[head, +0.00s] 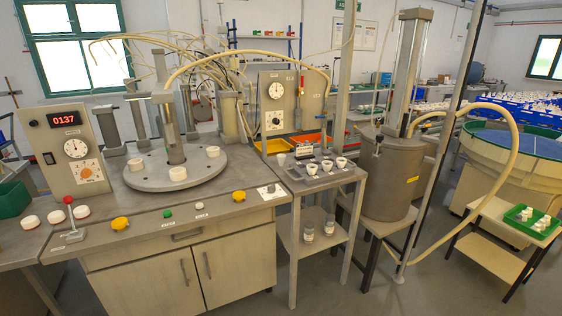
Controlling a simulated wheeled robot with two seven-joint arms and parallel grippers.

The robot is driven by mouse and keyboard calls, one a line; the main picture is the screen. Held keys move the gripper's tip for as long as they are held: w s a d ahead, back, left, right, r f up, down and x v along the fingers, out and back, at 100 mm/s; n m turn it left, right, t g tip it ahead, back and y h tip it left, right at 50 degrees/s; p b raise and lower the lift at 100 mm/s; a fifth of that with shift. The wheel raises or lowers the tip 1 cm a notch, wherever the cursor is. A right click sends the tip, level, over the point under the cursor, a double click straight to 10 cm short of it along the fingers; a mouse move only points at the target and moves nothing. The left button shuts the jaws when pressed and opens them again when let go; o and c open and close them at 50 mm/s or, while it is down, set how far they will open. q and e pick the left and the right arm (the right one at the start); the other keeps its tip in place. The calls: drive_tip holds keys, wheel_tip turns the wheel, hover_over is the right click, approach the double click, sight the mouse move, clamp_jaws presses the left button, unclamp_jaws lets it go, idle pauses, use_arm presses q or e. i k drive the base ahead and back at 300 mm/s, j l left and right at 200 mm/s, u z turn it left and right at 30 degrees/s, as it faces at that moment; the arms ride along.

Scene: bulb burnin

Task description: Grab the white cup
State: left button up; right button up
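Several small white cups stand on the grey side table (318,186), right of the bench. Three sit in a row near its middle: a left cup (312,168), a middle cup (327,165) and a right cup (341,162). They look dark inside. A paler, tapered cup-like piece (282,160) stands at the table's back left. Short white round pieces also sit on the grey disc, one at its front (178,174). I cannot tell which one the task means. Neither of my grippers is in view.
The bench (228,212) holds a dial panel (68,150), a red-knobbed lever (70,215), yellow knobs and the disc (160,184) with its central post. A tall metal tank (391,185) with a hose stands right of the table.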

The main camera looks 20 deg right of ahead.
sight(281, 161)
drive_tip(key=i+l+z, duration=0.1)
drive_tip(key=i+l, duration=0.15)
drive_tip(key=l, duration=0.2)
drive_tip(key=i+l+z, duration=0.1)
drive_tip(key=l, duration=0.4)
drive_tip(key=i+l+z, duration=0.1)
drive_tip(key=i+l, duration=0.55)
drive_tip(key=l, duration=0.15)
drive_tip(key=l+z, duration=0.05)
